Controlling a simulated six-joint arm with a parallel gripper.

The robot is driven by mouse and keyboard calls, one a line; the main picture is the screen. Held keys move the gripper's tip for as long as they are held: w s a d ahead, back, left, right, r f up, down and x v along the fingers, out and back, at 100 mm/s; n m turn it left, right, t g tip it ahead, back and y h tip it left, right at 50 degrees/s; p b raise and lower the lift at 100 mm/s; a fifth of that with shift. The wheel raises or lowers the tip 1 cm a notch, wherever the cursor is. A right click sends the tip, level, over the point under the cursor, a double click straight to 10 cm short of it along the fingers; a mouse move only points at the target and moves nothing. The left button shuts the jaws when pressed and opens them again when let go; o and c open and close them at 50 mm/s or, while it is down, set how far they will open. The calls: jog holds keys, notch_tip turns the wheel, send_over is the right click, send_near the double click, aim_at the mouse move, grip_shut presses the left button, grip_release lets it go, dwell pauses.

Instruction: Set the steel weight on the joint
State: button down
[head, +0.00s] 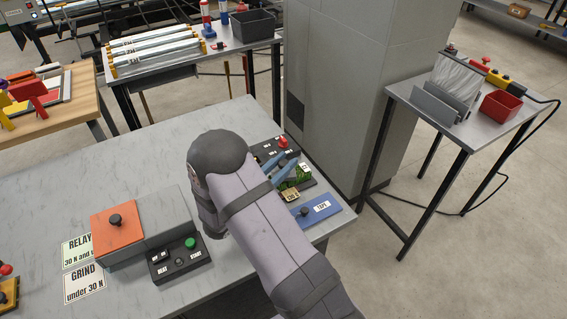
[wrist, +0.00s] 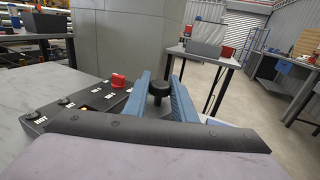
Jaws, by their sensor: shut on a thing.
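My gripper (wrist: 159,92) is shut on a black knob (wrist: 159,89), which shows between its blue fingers in the wrist view. What hangs below the knob is hidden, so I cannot make out the steel weight's body. In the head view my gripper (head: 278,166) is over the right end of the grey table, partly behind my arm. A green turf piece (head: 297,175) lies there, close beside or under the fingers. The joint cannot be made out, nor whether anything held touches the turf.
A black switch panel with a red knob (head: 283,142) stands behind the fingers. A blue TAPE block (head: 318,212) lies nearer the table's front. An orange-topped box (head: 113,225) and a START panel (head: 180,260) stand left. A grey pillar (head: 335,80) rises beyond the table.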

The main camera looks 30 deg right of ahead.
jog(key=shift+f, duration=0.15)
jog(key=c, duration=1.5)
grip_release()
jog(key=shift+o, duration=0.2)
